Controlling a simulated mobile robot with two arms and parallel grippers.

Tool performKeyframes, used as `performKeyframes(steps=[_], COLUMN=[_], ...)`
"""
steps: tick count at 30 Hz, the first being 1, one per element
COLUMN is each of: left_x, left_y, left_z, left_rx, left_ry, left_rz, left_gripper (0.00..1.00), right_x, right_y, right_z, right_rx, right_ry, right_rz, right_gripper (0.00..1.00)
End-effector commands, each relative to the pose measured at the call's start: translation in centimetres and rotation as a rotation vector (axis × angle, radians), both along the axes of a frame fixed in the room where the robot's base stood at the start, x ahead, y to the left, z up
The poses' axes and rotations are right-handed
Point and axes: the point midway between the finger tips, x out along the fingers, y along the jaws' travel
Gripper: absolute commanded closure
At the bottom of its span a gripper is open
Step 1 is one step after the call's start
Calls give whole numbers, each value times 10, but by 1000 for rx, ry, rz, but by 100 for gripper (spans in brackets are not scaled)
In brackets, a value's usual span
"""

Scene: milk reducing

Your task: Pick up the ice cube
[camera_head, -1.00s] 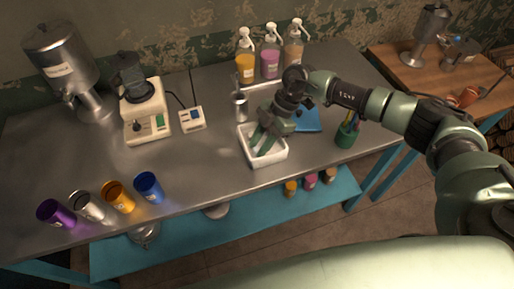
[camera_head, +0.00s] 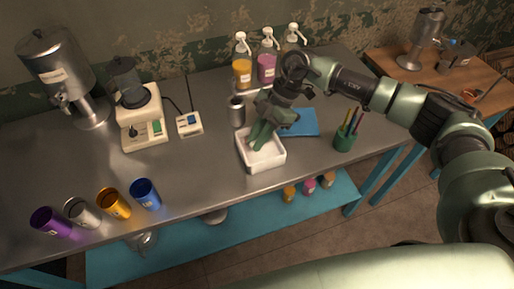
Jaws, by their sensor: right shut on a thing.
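A white tray (camera_head: 261,168) stands on the metal table, right of the middle of the view. My right gripper (camera_head: 258,147) reaches down into it from the upper right, its green fingers over the tray's inside. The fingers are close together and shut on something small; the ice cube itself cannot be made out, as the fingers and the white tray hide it. My left gripper is not in the view.
A metal cup (camera_head: 237,112) stands just behind the tray, and a blue cloth or board (camera_head: 300,122) lies to the right. A green pen holder (camera_head: 343,139) is near the right edge. A blender base (camera_head: 145,125) and several coloured cups, such as the blue cup (camera_head: 146,194), are at left.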

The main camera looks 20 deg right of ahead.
Motion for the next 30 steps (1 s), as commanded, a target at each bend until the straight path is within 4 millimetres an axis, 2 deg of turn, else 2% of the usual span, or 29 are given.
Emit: performKeyframes(steps=[9, 15, 21, 30], left_x=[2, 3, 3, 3], left_y=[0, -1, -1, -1], left_z=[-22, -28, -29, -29], left_rx=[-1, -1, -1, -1], left_ry=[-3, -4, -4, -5], left_rz=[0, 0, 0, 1], left_gripper=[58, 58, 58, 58], right_x=[1, 0, 0, 0], right_y=[0, 0, 0, 0], right_z=[91, 130, 147, 149], right_rx=[1, 1, 0, 1], right_ry=[-8, -4, 0, 1], right_rz=[1, 1, 0, 0], right_gripper=[100, 100, 100, 100])
